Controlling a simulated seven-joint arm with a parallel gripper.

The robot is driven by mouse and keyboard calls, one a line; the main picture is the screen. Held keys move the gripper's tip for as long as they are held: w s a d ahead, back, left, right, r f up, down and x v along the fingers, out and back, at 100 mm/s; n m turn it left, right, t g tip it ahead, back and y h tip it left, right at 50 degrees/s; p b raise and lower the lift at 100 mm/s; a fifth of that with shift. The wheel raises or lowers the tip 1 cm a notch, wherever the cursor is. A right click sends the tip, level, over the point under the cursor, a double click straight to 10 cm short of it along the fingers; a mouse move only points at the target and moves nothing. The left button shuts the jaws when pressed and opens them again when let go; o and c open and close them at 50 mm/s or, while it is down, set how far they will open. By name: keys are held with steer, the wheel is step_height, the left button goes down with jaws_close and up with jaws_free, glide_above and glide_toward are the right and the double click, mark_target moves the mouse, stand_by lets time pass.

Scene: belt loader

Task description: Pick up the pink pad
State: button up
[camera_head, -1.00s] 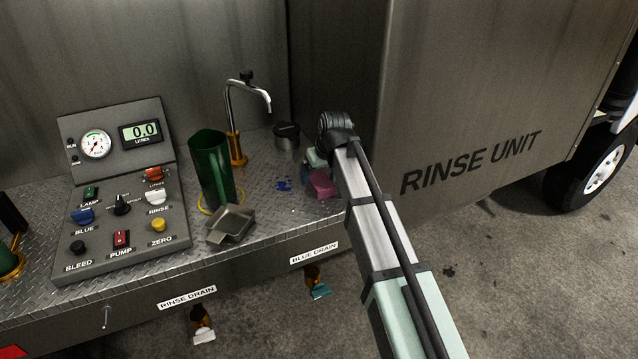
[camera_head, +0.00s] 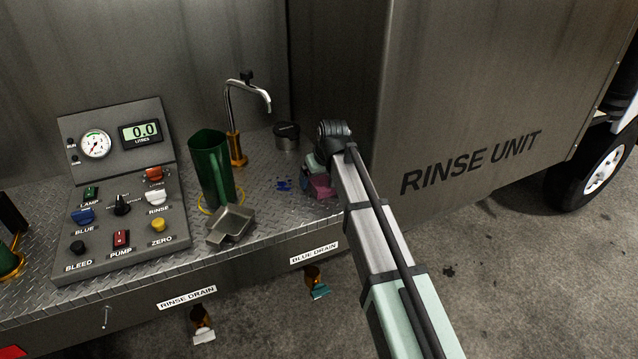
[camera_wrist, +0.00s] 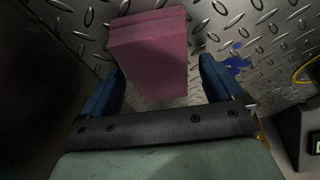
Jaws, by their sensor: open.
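The pink pad (camera_wrist: 150,55) lies on the diamond-plate deck in the wrist view, a block with a layered far edge. My gripper (camera_wrist: 160,85) is open, with one blue finger on each side of the pad's near part. A gap shows between the right finger and the pad; the left finger is close to the pad's edge, and I cannot tell whether it touches. In the head view the pad (camera_head: 319,187) is partly hidden by my gripper and arm at the right end of the deck.
A blue stain (camera_head: 284,185) marks the deck left of the pad. A dark round pot (camera_head: 287,138), a tap (camera_head: 236,125), a green jug (camera_head: 209,175) and a metal scoop (camera_head: 231,225) stand nearby. The rinse unit wall (camera_head: 470,100) rises close on the right.

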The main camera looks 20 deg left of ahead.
mark_target(319, 179)
steer(key=shift+c, duration=0.2)
steer(key=c, duration=1)
steer(key=shift+r, duration=0.1)
step_height(319, 179, up, 10)
stand_by(0.4)
steer(key=shift+r, duration=0.1)
